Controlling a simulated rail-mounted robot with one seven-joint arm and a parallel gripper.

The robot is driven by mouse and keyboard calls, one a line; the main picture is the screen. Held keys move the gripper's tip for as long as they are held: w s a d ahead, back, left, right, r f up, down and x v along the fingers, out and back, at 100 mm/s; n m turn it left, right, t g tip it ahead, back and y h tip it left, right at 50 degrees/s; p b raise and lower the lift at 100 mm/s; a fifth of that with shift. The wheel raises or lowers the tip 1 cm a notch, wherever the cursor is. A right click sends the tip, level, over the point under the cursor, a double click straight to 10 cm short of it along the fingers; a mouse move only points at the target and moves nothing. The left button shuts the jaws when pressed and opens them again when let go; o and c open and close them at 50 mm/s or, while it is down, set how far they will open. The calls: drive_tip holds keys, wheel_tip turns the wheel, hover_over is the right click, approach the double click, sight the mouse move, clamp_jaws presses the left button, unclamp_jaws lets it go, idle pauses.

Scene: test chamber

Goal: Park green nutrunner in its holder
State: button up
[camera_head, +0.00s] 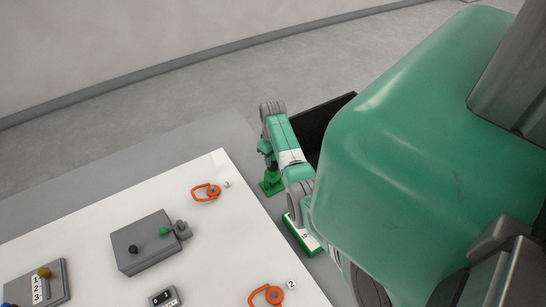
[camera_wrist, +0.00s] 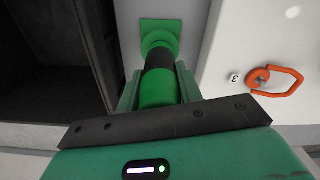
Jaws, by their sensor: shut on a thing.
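The green nutrunner (camera_wrist: 159,90), a green cylinder with a black band, stands between the two fingers of my gripper (camera_wrist: 157,84) in the wrist view. My gripper is shut on it. Its far end lines up with the green holder (camera_wrist: 170,24), a square plate with a round collar. I cannot tell whether the nutrunner's end is inside the collar or just above it. In the head view my gripper (camera_head: 266,148) is directly over the holder (camera_head: 271,187), beside the white table's far right corner. My arm partly hides the nutrunner there.
A dark open bin (camera_head: 322,122) is right of the holder. An orange hook-like ring (camera_head: 207,192) lies on the white tabletop (camera_head: 90,235), with another (camera_head: 267,295) nearer. A grey box with knobs (camera_head: 150,242) and a white-green block (camera_head: 303,235) are also near.

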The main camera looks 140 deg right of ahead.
drive_tip(key=shift+f, duration=0.15)
drive_tip(key=o, duration=1.3)
drive_tip(key=shift+c, duration=0.2)
wheel_tip(320, 180, up, 8)
drive_tip(key=p, duration=0.2)
drive_tip(key=shift+f+p, duration=0.1)
drive_tip(key=shift+p, duration=0.2)
